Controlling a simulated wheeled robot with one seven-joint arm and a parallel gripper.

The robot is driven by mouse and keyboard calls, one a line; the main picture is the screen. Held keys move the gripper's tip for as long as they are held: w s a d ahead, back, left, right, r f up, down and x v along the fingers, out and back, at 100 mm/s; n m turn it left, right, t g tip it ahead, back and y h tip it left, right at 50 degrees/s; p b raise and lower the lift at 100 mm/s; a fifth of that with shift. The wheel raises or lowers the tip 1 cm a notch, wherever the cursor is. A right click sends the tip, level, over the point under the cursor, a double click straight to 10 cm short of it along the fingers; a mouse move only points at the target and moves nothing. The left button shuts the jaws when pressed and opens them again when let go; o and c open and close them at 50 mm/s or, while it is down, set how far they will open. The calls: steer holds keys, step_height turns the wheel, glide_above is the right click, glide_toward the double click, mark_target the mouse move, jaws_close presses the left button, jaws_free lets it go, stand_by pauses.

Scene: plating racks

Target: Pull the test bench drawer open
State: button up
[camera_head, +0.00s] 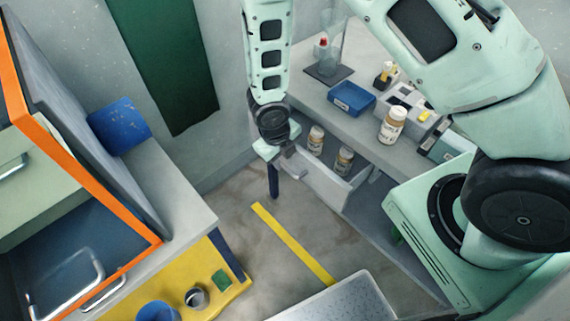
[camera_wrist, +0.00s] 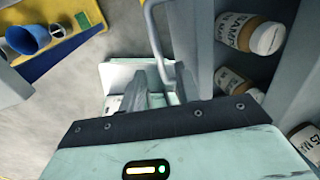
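The test bench (camera_head: 345,125) stands along the wall in the head view. Its grey drawer (camera_head: 325,183) is pulled out, and bottles show inside. In the wrist view the drawer front (camera_wrist: 191,45) runs beside my fingers, with its grey bar handle (camera_wrist: 153,30) on the outer face. My gripper (camera_head: 290,163) is at the drawer front. The exact contact is partly hidden between the fingers.
Labelled bottles (camera_wrist: 240,35) stand in the drawer. A bottle (camera_head: 391,126) and a blue bin (camera_head: 351,98) are on the bench top. An orange-edged cabinet (camera_head: 85,165) and a yellow shelf (camera_head: 228,294) with cups are at left. Floor (camera_head: 240,215) between is clear.

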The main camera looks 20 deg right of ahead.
mark_target(286, 167)
steer(key=shift+w+d+f, duration=0.1)
steer(key=shift+d+f, duration=0.05)
steer(key=shift+f, duration=0.75)
steer(key=shift+d+f, duration=0.15)
steer(key=shift+f, duration=0.7)
jaws_close()
steer(key=s+a+p, duration=0.1)
steer(key=s+a, duration=0.3)
steer(key=a, duration=0.9)
steer(key=shift+s, duration=0.1)
jaws_free()
steer(key=shift+r, duration=0.15)
steer(key=a+r, duration=0.3)
steer(key=r, duration=1.4)
steer(key=shift+s, duration=0.45)
steer(key=shift+f, duration=0.1)
